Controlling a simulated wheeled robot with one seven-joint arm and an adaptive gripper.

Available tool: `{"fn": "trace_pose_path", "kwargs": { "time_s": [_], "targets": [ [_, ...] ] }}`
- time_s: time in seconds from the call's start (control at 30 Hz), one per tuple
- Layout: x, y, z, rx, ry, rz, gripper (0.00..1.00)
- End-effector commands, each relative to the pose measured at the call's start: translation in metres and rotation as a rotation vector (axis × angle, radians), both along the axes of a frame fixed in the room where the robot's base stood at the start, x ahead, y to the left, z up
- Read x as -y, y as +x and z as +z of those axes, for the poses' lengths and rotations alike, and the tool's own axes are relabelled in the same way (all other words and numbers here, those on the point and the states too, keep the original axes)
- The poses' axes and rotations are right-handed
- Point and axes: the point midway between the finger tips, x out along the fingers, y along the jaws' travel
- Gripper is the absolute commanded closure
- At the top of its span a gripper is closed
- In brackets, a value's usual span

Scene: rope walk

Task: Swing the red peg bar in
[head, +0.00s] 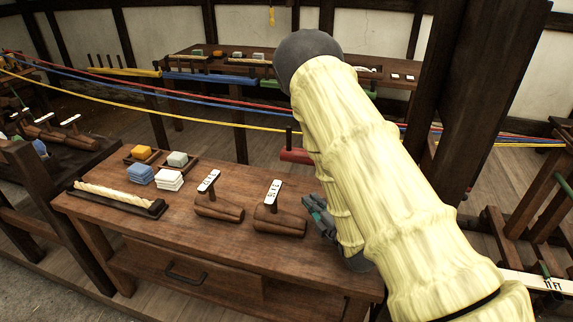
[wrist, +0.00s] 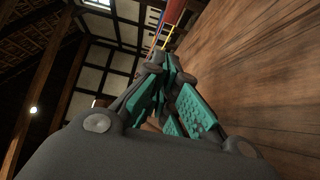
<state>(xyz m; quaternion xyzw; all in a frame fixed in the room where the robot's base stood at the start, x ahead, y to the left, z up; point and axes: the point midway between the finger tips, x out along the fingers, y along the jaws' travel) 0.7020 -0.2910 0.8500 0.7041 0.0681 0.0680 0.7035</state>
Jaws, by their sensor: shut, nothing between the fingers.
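The red peg bar (head: 295,156) shows just behind the table's far right corner, with a dark peg standing at it. My arm, in a pale yellow cover, hides its right part. My gripper (head: 316,212) is low over the right end of the table, nearer than the bar and apart from it. My arm partly hides the gripper in the head view. In the wrist view my gripper (wrist: 170,62) has its teal-padded fingers together with nothing between them. A red shape (wrist: 174,14) shows beyond the fingertips; I cannot tell whether it is the bar.
The wooden table (head: 150,235) holds two tagged wooden blocks (head: 218,210), a tray with a pale rope piece (head: 115,196), and coloured blocks (head: 141,174). Red, blue and yellow ropes (head: 200,98) run behind it. Blue bar (head: 210,78) and yellow bar (head: 125,71) stand farther back. A dark post (head: 470,100) rises at right.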

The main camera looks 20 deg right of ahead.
Motion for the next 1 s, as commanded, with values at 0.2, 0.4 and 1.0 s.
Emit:
{"fn": "trace_pose_path", "kwargs": {
  "time_s": [0.2,0.4,1.0],
  "targets": [
    [0.000,0.001,0.001,0.000,0.000,-0.001,1.00],
    [-0.003,0.015,0.002,0.002,0.000,0.000,1.00],
    [-0.021,0.111,0.002,0.002,-0.001,-0.002,1.00]
  ]
}}
